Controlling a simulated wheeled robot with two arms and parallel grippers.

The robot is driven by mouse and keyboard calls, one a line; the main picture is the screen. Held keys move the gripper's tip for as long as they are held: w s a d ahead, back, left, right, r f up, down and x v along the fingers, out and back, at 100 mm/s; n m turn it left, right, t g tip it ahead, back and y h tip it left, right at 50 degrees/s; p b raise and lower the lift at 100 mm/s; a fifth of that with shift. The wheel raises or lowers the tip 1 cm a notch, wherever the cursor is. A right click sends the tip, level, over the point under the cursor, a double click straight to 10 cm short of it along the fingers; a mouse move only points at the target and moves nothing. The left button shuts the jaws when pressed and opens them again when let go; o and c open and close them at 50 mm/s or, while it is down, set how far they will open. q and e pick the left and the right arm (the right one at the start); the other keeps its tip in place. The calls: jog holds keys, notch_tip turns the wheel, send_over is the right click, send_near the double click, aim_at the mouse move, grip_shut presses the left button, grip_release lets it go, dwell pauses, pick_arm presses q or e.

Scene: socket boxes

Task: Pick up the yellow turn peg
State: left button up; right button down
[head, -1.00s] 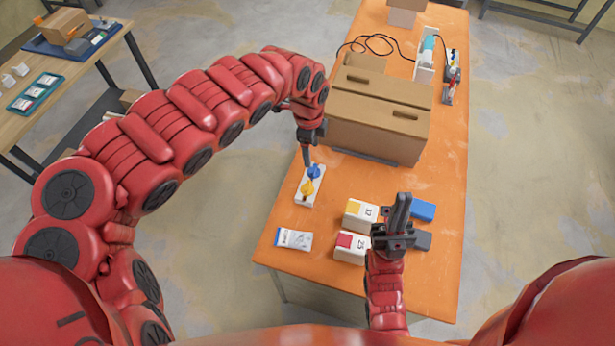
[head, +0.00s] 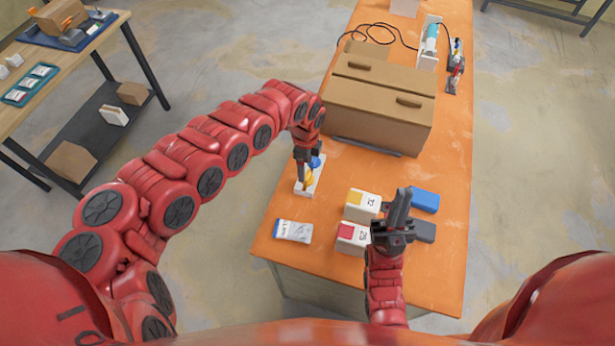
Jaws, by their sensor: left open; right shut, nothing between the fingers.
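The yellow turn peg (head: 308,178) stands on a small white base (head: 315,189) on the orange table. It is partly hidden by my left gripper. A blue peg (head: 316,162) stands behind it on the same base. My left gripper (head: 301,178) is open and points down right at the yellow peg; I cannot tell whether its fingers are around or only beside the peg. My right gripper (head: 402,198) is shut and empty, above the table close to the boxes at the front right.
A yellow-marked box (head: 361,204), a red-marked box (head: 351,238), a blue box (head: 424,200) and a dark box (head: 424,232) surround my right gripper. A white packet (head: 293,231) lies at the front left. A large cardboard box (head: 378,115) stands behind the pegs.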

aim_at(307, 175)
pick_arm(q)
jog(key=shift+d+f, duration=0.15)
jog(key=shift+f, duration=0.05)
jog(key=f, duration=0.1)
jog(key=f+p, duration=0.2)
jog(key=shift+d+f, duration=0.15)
jog(key=shift+d, duration=0.1)
jog(key=shift+w+a+f, duration=0.1)
jog(key=shift+a+f, duration=0.05)
jog(key=shift+f, duration=0.55)
jog(key=c, duration=1.1)
